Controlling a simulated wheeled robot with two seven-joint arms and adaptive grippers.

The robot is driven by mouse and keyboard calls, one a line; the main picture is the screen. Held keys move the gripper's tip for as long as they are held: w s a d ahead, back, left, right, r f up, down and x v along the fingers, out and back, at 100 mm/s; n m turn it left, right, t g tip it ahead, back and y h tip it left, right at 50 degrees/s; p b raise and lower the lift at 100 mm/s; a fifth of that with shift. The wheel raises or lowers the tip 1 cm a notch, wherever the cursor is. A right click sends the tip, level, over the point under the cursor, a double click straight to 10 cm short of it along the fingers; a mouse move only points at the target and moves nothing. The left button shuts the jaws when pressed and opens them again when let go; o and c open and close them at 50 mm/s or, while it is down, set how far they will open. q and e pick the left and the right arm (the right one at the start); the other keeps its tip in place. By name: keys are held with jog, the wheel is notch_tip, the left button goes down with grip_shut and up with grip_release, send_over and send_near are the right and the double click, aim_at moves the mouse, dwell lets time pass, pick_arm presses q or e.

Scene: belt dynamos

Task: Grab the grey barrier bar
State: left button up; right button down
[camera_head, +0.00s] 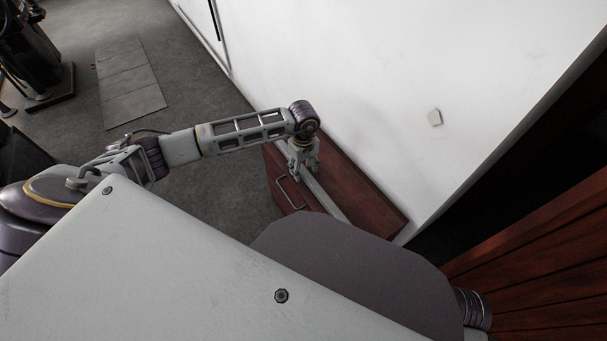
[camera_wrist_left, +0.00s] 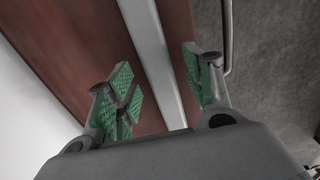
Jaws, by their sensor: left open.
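The grey barrier bar (camera_head: 328,200) is a long, straight light-grey piece lying along the top of a reddish-brown wooden cabinet. Its front end is hidden behind my own body in the head view. My left gripper (camera_head: 303,165) is over the cabinet, at the bar's far part. In the left wrist view the bar (camera_wrist_left: 150,45) runs between the two green-padded fingers of the open left gripper (camera_wrist_left: 160,88). A gap shows on each side, and I cannot tell how far the fingers reach down beside it. My right gripper is not in view.
The wooden cabinet (camera_head: 357,192) stands against a white wall (camera_head: 390,60), with a metal handle (camera_head: 286,194) on its front. A dark red wooden panel (camera_head: 545,260) is at the right. Grey carpet (camera_head: 215,80) is open at the left, with a mat (camera_head: 128,82) and black equipment (camera_head: 30,50).

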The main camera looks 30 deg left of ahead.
pick_arm(q)
jog(key=shift+f, duration=0.7)
grip_shut()
